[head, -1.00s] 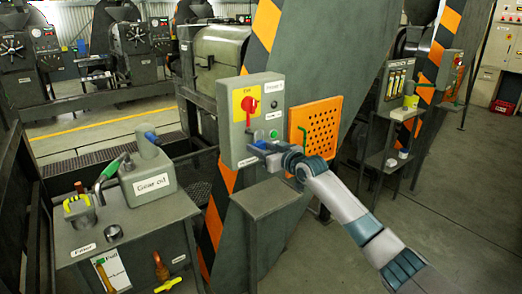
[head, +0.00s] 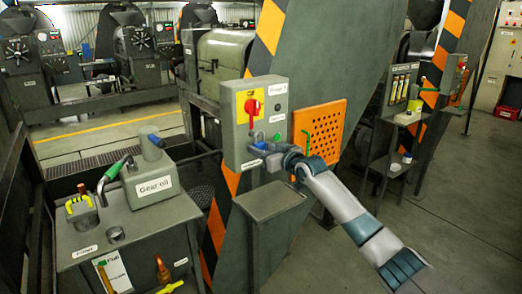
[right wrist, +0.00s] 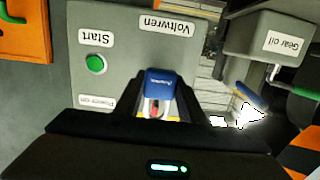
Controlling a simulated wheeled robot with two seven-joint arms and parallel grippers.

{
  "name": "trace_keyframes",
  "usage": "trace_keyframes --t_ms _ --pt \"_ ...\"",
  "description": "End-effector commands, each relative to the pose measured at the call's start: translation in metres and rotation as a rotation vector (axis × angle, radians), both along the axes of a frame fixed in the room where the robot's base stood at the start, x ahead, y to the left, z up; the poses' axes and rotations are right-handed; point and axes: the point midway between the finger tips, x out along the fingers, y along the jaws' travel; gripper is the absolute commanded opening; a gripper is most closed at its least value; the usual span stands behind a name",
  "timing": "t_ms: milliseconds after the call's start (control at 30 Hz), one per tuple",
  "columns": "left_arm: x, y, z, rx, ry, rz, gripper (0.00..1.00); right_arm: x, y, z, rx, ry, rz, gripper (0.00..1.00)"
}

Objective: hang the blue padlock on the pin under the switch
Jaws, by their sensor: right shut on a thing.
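The grey switch box (head: 281,101) has a yellow plate (head: 241,99) with a red switch handle (head: 251,106). My right gripper (head: 262,147) is in front of the lower part of the box, below the red handle. In the right wrist view, the blue padlock (right wrist: 160,80) is between its two fingers, which are shut on it. That view is upside down. A silver and red part (right wrist: 157,107) shows just beyond the padlock's blue body. The pin under the switch is hidden by the gripper and padlock, so I cannot tell whether they touch. My left gripper is not in view.
A green start button (right wrist: 95,64) is beside the padlock on the box front. An orange perforated panel (head: 319,128) is right of the box. A small grey stand (head: 270,201) is below the gripper. A gear oil can (head: 147,183) is on a bench at left.

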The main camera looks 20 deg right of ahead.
Motion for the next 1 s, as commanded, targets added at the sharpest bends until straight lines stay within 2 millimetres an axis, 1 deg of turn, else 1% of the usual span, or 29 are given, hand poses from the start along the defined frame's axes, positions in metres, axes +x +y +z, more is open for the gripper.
trace_keyframes --t_ms 367,1000 --pt "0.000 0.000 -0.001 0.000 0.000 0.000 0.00 0.001 0.000 0.000 0.000 -0.001 0.000 0.16" --pt "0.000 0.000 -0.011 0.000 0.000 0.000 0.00 0.013 0.004 0.000 0.001 -0.001 0.000 0.16"
